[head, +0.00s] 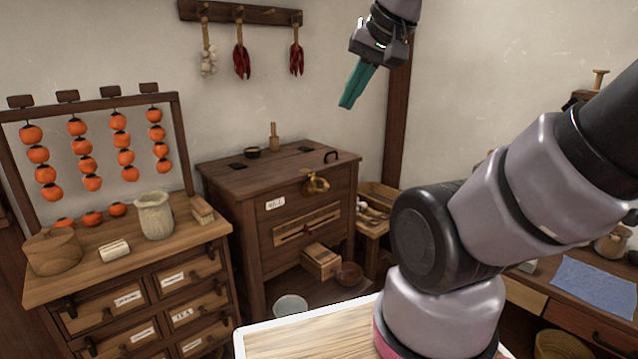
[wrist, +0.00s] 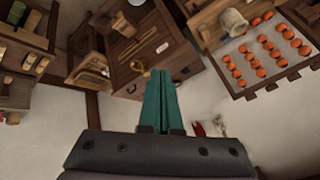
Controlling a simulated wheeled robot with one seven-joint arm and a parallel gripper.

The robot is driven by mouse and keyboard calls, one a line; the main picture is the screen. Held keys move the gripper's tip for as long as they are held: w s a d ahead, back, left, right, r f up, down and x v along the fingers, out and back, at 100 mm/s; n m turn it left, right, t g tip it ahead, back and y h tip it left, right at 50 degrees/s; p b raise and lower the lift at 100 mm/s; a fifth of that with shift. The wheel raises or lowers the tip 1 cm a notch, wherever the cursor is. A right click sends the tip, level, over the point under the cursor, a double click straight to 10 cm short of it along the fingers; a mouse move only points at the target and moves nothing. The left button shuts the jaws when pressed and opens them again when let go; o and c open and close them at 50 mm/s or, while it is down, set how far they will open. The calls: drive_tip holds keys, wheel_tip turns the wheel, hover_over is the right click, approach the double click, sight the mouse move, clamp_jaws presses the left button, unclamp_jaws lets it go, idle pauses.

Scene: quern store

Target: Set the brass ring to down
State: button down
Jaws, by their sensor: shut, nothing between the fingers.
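A brass ring (head: 316,184) hangs on a brass mount on the upper front of the dark wooden cabinet (head: 272,240), right of a white label. It looks tilted to one side; its exact setting is too small to tell. In the wrist view the brass piece (wrist: 138,67) shows small, just left of the fingertips in the picture and well beyond them. My gripper (head: 347,106), with teal fingers, is raised in the air above and to the right of the cabinet, apart from the ring. The fingers (wrist: 161,72) are together and empty.
A drawer chest (head: 150,300) stands left. The air before the cabinet is clear.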

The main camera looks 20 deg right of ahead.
drive_tip(key=c, duration=1.3)
unclamp_jaws()
drive_tip(key=o, duration=0.3)
drive_tip(key=shift+w, duration=0.2)
drive_tip(key=g+h, duration=0.3)
drive_tip(key=h, duration=0.1)
hover_over(326, 186)
drive_tip(key=s+a, duration=0.1)
drive_tip(key=s, duration=0.3)
wheel_tip(326, 186, down, 24)
drive_tip(key=r, duration=0.1)
drive_tip(key=x, duration=1.1)
drive_tip(key=shift+a+f, duration=0.35)
drive_tip(key=shift+f, duration=0.05)
clamp_jaws()
